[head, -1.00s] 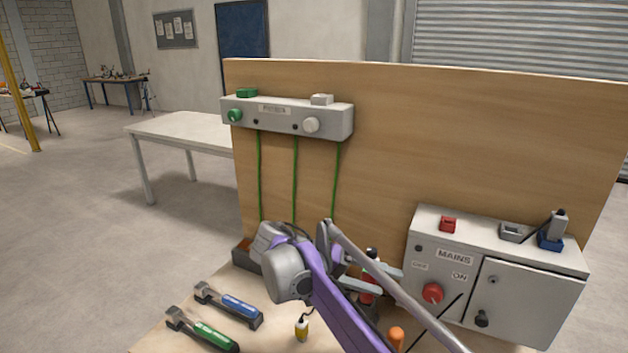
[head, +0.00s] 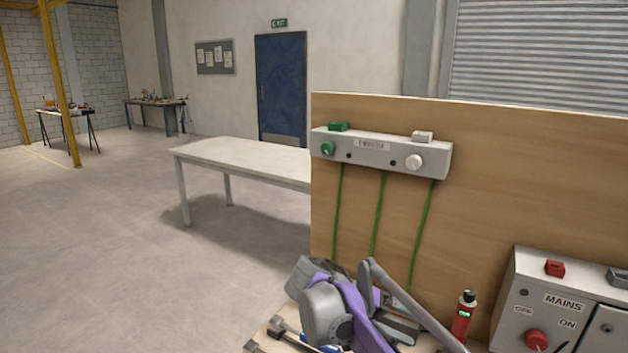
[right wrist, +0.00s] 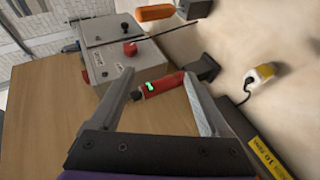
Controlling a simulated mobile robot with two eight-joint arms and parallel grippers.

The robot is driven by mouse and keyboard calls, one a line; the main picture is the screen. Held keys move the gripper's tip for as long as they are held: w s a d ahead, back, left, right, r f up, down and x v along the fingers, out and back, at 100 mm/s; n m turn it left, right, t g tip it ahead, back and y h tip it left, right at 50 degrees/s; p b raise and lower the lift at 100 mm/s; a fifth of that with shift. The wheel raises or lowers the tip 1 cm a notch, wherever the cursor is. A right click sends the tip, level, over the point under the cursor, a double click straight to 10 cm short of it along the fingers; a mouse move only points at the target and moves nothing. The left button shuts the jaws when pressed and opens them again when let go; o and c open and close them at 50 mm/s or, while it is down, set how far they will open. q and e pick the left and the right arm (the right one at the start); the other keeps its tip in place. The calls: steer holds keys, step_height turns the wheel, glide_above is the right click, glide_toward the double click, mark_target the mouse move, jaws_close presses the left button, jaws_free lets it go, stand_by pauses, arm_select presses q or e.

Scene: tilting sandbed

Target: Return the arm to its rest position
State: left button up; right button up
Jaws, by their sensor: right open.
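My right arm, purple and grey, shows at the bottom of the head view, folded over the bench. Its gripper (right wrist: 160,76) shows in the right wrist view with two grey fingers spread apart and nothing held between them. A red tool with a black end and a small green display (right wrist: 162,85) appears in the gap between the fingers, beyond them. In the head view the red tool (head: 463,320) stands upright on the bench, to the right of my arm. My left gripper is not in view.
A grey MAINS box (head: 545,310) with a red knob stands at the right. A wooden back panel (head: 500,190) carries a grey bar (head: 380,152) with green cables. A bare white table (head: 240,155) stands behind. In the wrist view an orange handle (right wrist: 155,13) and a yellow-white plug (right wrist: 262,75) lie near.

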steer(key=s+f+n+t+y+p, duration=0.1)
steer(key=s+f+t+y, duration=0.1)
steer(key=s+f+y, duration=0.2)
steer(key=s+f+n+t+y+p, duration=0.1)
steer(key=s+f+y, duration=0.3)
steer(key=s, duration=0.6)
steer(key=s+f+n+t+y+p, duration=0.1)
steer(key=s+f+t+y+p, duration=0.2)
steer(key=s+f, duration=0.3)
steer(key=shift+s+d+f+n+y, duration=0.1)
steer(key=shift+s+f+n+y, duration=0.05)
steer(key=shift+s+y, duration=0.2)
steer(key=shift+s+d+f+n+y, duration=0.15)
steer(key=shift+s+y, duration=0.1)
steer(key=shift+s, duration=0.15)
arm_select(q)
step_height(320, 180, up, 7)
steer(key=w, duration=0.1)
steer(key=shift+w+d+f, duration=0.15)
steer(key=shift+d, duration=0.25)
arm_select(e)
steer(key=shift+s+a+f, duration=0.15)
steer(key=shift+f, duration=0.05)
